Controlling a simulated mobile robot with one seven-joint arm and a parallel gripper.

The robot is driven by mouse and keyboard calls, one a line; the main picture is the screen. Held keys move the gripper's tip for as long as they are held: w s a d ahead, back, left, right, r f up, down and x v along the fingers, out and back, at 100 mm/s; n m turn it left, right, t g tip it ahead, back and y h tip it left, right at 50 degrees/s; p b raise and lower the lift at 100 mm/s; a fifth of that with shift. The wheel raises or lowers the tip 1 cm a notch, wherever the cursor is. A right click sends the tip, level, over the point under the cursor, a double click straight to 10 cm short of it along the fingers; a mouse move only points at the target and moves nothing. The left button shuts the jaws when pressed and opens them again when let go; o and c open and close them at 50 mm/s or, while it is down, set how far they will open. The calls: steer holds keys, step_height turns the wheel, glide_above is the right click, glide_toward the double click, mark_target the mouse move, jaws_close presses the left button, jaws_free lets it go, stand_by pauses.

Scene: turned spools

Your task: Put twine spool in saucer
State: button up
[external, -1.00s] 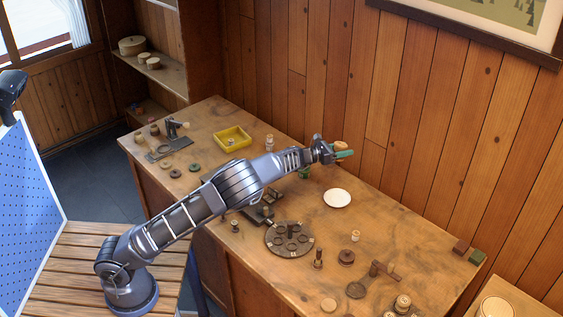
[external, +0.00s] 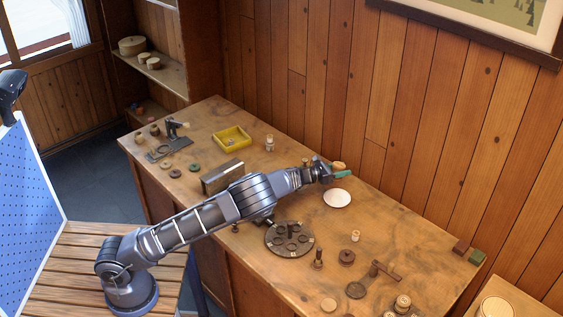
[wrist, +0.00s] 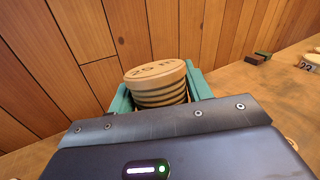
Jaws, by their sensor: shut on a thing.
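My gripper (external: 341,174), with green fingers, is shut on the twine spool (external: 338,165). In the wrist view the spool (wrist: 157,86) is a round, tan piece with dark bands around its side and printed marks on its pale top. It sits between the two green fingers, slightly tilted in that picture. The white saucer (external: 337,199) lies on the workbench and looks empty. In the external view the gripper and spool show just above the saucer in the picture, apart from it. Their exact height over the bench is hard to tell.
On the workbench (external: 400,235), a dark round plate with holes (external: 289,239) stands nearer than the saucer. A small pale spool (external: 355,236) is to its right. A yellow tray (external: 231,138) and a metal box (external: 221,177) are to the left. The wood wall is close behind.

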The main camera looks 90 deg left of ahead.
mark_target(331, 202)
step_height(331, 202, down, 13)
stand_by(0.6)
steer(key=shift+f, duration=0.2)
steer(key=o, duration=1.1)
steer(key=shift+s, duration=0.15)
steer(key=v, duration=0.2)
steer(key=shift+s+d, duration=0.15)
steer(key=shift+s, duration=0.15)
step_height(331, 202, up, 5)
steer(key=shift+r, duration=1)
